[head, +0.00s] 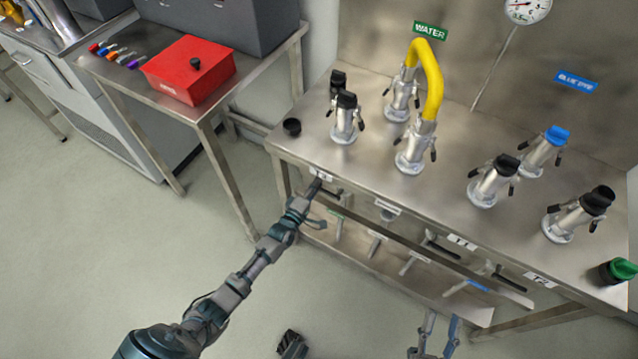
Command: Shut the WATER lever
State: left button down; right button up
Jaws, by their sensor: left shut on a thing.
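The green WATER sign (430,31) is on the back panel above a yellow curved hose (432,80) that joins two metal couplings. Several levers with labels sit below the steel table's front edge. A green label (336,212) shows low on the left, its text too small to read. My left gripper (314,188) is shut on the leftmost lever handle (332,190), just under the table's front left corner. The fingers and part of the handle hide each other. My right gripper (438,335) is low at the bottom edge, its two fingers apart, empty.
The steel table (375,195) carries several capped couplings, a loose black cap (292,126) and a green-topped cap (617,270). A side table with a red box (188,70) stands at left. The floor (130,240) between is clear.

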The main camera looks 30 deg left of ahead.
pick_arm(q)
jog(key=shift+a+f+n+b, duration=0.2)
jog(key=shift+f+n+b, duration=0.1)
jog(key=shift+f+n, duration=0.2)
pick_arm(e)
jog(key=shift+s+d+r+t, duration=0.15)
jog(key=shift+s+r+t, duration=0.5)
jog(key=shift+t, duration=0.05)
pick_arm(q)
jog(key=c, duration=1.3)
grip_release()
jog(key=shift+o, duration=1.1)
pick_arm(e)
jog(key=shift+w+a, duration=0.15)
jog(key=shift+a, duration=0.1)
pick_arm(q)
jog(key=s, duration=1.2)
jog(key=shift+a, duration=0.3)
pick_arm(e)
jog(key=shift+d, duration=0.1)
